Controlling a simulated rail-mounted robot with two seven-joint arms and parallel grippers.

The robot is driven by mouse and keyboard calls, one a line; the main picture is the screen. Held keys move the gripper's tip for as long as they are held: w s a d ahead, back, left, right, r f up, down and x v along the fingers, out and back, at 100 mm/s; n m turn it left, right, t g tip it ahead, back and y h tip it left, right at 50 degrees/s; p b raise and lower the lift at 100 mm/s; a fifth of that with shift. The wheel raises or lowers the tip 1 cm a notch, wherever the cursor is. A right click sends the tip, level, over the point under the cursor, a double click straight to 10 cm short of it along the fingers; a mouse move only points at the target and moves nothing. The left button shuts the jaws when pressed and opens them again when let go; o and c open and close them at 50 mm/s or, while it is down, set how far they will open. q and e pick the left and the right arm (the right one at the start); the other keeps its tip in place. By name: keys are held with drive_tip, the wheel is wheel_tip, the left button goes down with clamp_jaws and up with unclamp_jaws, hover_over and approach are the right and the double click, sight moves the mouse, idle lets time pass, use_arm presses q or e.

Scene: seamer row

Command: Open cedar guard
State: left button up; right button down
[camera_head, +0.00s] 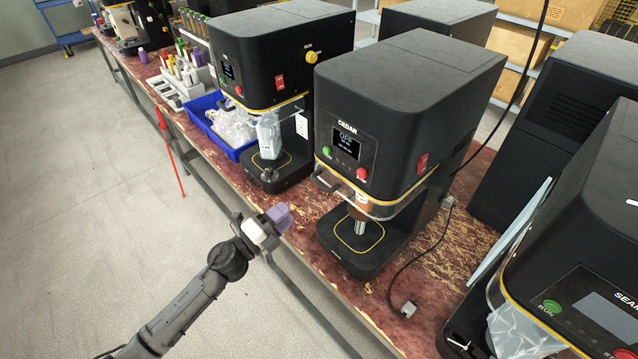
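The black machine marked CEDAR (410,110) stands in the middle of the bench, and its display seems to read OFF. Its clear guard (385,210) sits across the upper front of the work opening, below a yellow line. A dark handle (325,180) sticks out at the guard's front left. My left gripper (274,222) is in front of the bench edge, left of the handle and apart from it. My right gripper is not in view.
A similar black machine (270,50) stands behind to the left, beside a blue bin (203,108) of clear bags. Another machine (590,240) stands at right. A cable with a grey plug (408,309) lies on the bench (305,207).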

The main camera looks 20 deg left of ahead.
sight(320, 182)
use_arm(q)
drive_tip(key=x, duration=1.2)
drive_tip(key=shift+w+d+r, duration=0.15)
drive_tip(key=shift+w, duration=0.2)
clamp_jaws()
